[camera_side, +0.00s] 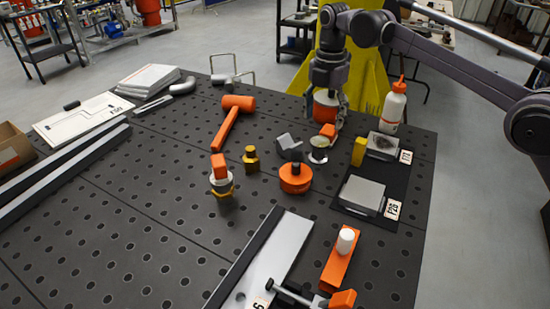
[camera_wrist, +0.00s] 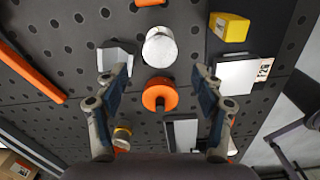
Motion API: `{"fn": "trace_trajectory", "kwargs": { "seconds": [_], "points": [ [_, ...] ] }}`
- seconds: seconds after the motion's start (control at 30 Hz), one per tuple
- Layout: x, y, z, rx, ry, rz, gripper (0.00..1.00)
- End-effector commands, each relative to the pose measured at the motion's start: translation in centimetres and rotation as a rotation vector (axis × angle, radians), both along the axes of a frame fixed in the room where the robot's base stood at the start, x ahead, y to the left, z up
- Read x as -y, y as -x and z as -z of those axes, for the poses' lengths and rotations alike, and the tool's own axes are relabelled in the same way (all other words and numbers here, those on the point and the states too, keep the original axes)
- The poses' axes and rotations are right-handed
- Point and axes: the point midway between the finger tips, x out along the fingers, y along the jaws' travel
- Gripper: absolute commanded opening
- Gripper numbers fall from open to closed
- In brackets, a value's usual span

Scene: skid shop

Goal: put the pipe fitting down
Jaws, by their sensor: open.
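My gripper (camera_wrist: 162,80) is open, pointing down over the black table, with nothing between its fingers; it also shows in the side view (camera_side: 328,118). A short silver cylinder (camera_wrist: 159,47) stands on the table just beyond the gap between the fingertips; it also shows below my gripper in the side view (camera_side: 318,156). A brass hex-like piece (camera_side: 250,161) stands on the table further left. I cannot tell for sure which of these is the pipe fitting.
A grey angular block (camera_side: 289,143) and an orange round knob (camera_side: 295,180) stand close to the cylinder. A yellow block (camera_side: 359,151), metal plates (camera_side: 362,194) and a white bottle (camera_side: 394,106) are right. An orange mallet (camera_side: 229,125) lies left. Some table left of centre is bare.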

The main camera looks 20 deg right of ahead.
Motion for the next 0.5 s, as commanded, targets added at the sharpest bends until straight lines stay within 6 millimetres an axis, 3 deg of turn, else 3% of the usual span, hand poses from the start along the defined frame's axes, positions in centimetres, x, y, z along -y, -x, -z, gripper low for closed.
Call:
{"fn": "trace_trajectory", "kwargs": {
  "seconds": [0.3, 0.5],
  "points": [
    [0.2, 0.1, -2.0, 0.005, -0.001, 0.020, 0.68],
    [2.4, 1.6, -4.5, 0.058, -0.022, 0.222, 0.68]
  ]
}}
